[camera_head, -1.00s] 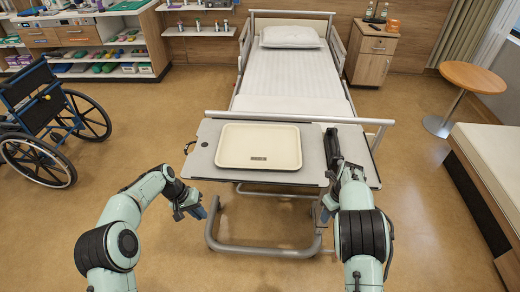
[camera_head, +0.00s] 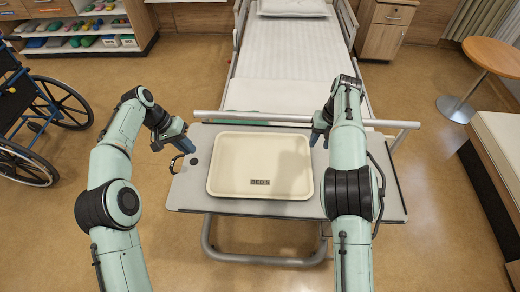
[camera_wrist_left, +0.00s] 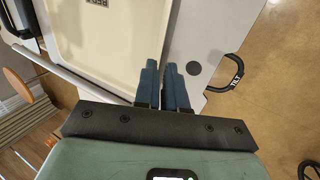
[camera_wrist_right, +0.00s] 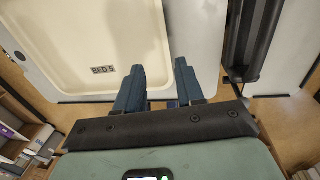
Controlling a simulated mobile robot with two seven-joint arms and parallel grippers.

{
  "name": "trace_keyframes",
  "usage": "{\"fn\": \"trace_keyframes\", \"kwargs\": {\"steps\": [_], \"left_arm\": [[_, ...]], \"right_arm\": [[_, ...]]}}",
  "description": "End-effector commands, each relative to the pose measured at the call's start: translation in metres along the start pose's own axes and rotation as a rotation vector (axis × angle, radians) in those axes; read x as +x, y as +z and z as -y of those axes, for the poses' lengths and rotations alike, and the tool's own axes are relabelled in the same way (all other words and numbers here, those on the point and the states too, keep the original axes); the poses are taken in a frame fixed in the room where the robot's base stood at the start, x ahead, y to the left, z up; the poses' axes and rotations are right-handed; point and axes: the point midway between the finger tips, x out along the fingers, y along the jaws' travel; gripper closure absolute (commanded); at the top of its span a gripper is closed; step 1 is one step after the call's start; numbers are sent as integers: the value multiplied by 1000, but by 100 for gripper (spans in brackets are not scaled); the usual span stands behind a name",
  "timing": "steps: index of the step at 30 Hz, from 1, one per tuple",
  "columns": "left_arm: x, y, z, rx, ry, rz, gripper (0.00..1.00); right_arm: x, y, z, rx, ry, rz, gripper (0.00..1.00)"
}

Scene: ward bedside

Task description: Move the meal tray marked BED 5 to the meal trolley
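The cream meal tray (camera_head: 260,160), labelled BED 5, lies flat on the grey overbed table (camera_head: 190,195) at the foot of the bed. My left gripper (camera_head: 176,143) is just left of the tray, above the table's left end. In the left wrist view its blue fingers (camera_wrist_left: 162,75) are almost together with nothing between them. My right gripper (camera_head: 320,132) is beside the tray's far right corner. In the right wrist view its fingers (camera_wrist_right: 160,82) are apart and empty, close to the tray rim. Neither gripper holds the tray. No meal trolley is visible.
A black handle marked TILT (camera_wrist_left: 233,75) sticks out from the table's left end. A long black fitting (camera_wrist_right: 252,45) lies on the table right of the tray. The bed rail (camera_head: 250,117) crosses behind the table. A wheelchair (camera_head: 40,125) stands left; floor between is clear.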

Motion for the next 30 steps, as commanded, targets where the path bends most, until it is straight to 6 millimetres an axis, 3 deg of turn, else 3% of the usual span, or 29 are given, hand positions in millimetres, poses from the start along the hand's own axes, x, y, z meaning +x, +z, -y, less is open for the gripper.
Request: {"fn": "trace_keyframes", "kwargs": {"steps": [14, 30], "left_arm": [[8, 0, 0, -1, 0, 2, 90], [104, 1, 0, -1, 1, 5, 90]], "right_arm": [[8, 0, 0, 0, 0, -1, 62], [104, -1, 0, 0, -1, -4, 62]]}}
